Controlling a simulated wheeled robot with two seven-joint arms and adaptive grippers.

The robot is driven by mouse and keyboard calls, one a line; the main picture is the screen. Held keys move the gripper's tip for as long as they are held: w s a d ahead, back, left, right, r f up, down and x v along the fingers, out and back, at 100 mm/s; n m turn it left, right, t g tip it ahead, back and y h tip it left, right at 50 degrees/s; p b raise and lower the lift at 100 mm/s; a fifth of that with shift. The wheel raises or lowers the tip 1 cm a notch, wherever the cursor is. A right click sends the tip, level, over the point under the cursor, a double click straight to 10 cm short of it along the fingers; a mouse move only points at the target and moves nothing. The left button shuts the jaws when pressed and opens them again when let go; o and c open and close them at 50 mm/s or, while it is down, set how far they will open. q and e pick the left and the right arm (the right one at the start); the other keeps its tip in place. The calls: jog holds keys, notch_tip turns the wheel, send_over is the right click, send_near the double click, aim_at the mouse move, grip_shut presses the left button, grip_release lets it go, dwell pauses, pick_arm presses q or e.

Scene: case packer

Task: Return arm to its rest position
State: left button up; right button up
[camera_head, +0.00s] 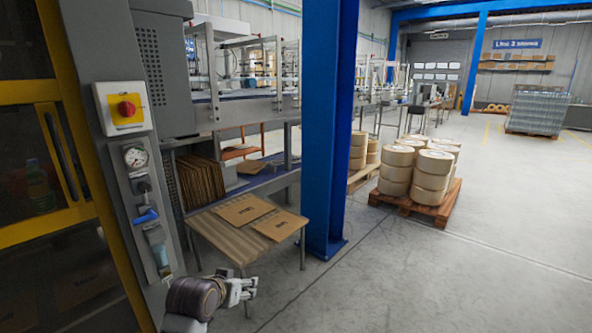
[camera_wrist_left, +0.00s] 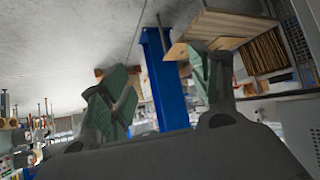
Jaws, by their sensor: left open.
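My left gripper (camera_head: 242,290) is low in the head view, in front of the grey machine panel. Its two fingers also show in the left wrist view (camera_wrist_left: 165,90), spread wide apart with nothing between them. It is open and empty, short of the small wooden table (camera_head: 215,240). My right gripper is in neither view.
The grey panel carries a red and yellow switch (camera_head: 124,107), a gauge (camera_head: 135,157) and a blue-handled valve (camera_head: 146,216). Flat cartons (camera_head: 243,209) lie on the table. A blue column (camera_head: 326,130) stands beside it. A pallet (camera_head: 425,205) holds rolls.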

pick_arm(q)
jog(key=s+a+f+g+y+p, duration=0.2)
jog(key=s+f+g+p, duration=0.7)
jog(key=s+f, duration=2.25)
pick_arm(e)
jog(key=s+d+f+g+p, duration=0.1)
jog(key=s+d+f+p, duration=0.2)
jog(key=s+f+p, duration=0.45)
pick_arm(q)
jog(key=s+a+f+p, duration=0.1)
jog(key=s+a+p, duration=0.3)
jog(key=s+p, duration=0.5)
jog(key=s+a+f+p, duration=0.1)
jog(key=s+a+p, duration=0.3)
jog(key=s+p, duration=0.5)
jog(key=shift+s+a+f, duration=0.2)
jog(key=shift+s+f, duration=0.15)
jog(key=shift+s, duration=0.8)
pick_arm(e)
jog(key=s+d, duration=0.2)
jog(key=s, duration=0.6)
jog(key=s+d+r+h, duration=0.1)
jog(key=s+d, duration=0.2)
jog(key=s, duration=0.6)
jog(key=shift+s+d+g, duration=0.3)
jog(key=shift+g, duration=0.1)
